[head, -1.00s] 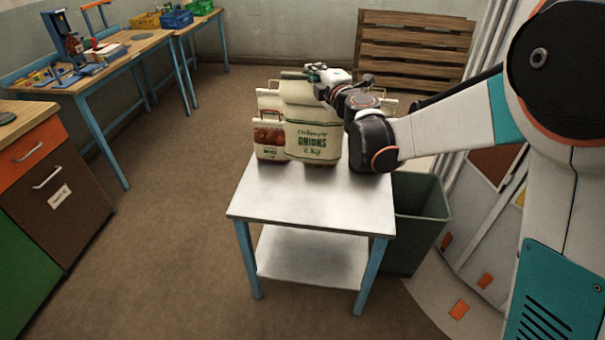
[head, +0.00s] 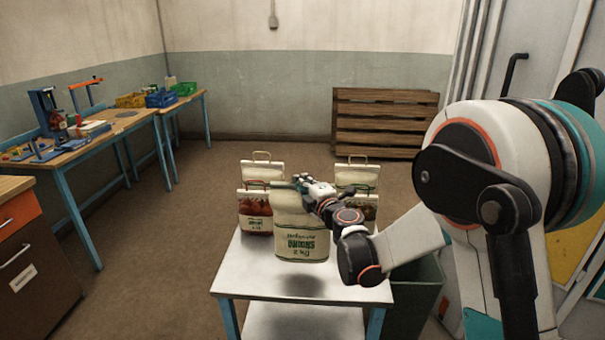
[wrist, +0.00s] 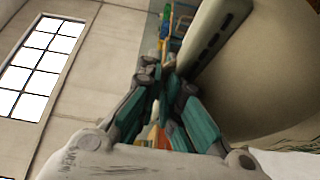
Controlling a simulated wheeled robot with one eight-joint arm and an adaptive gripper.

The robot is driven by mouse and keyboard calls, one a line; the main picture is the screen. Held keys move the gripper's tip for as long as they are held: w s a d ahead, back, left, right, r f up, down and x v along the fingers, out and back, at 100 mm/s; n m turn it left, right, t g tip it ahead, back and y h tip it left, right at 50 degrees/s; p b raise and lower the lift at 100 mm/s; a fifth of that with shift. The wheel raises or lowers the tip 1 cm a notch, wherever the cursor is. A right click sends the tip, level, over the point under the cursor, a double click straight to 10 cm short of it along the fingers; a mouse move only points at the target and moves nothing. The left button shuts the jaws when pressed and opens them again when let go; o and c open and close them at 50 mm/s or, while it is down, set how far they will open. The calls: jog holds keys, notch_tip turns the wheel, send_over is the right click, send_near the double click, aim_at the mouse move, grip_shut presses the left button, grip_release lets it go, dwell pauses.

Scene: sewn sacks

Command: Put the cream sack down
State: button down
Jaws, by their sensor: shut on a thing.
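The cream sack (head: 301,236), with green ONIONS lettering that reads upside down, hangs above the front middle of the white-topped table (head: 245,275). A dark shadow lies on the table below it, so it appears clear of the top. My gripper (head: 306,184) is shut on the sack at its upper edge, coming in from the right. In the wrist view the teal fingers (wrist: 165,115) are close together, and the sack's pale side (wrist: 275,75) fills the right. The exact grip spot is hidden.
Other sacks stand close behind: a red-pictured one (head: 255,213) at left, one with a handle (head: 262,171) behind it, and another (head: 357,172) at right. A green bin (head: 418,295) stands right of the table. The table's front strip is bare.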

jog(key=shift+f+b, duration=1.15)
jog(key=shift+f, duration=2.55)
jog(key=c, duration=2.2)
grip_release()
jog(key=shift+f, duration=0.1)
jog(key=o, duration=0.4)
jog(key=shift+s+r, duration=0.15)
jog(key=shift+r, duration=0.05)
jog(key=p+v, duration=0.2)
jog(key=v, duration=1)
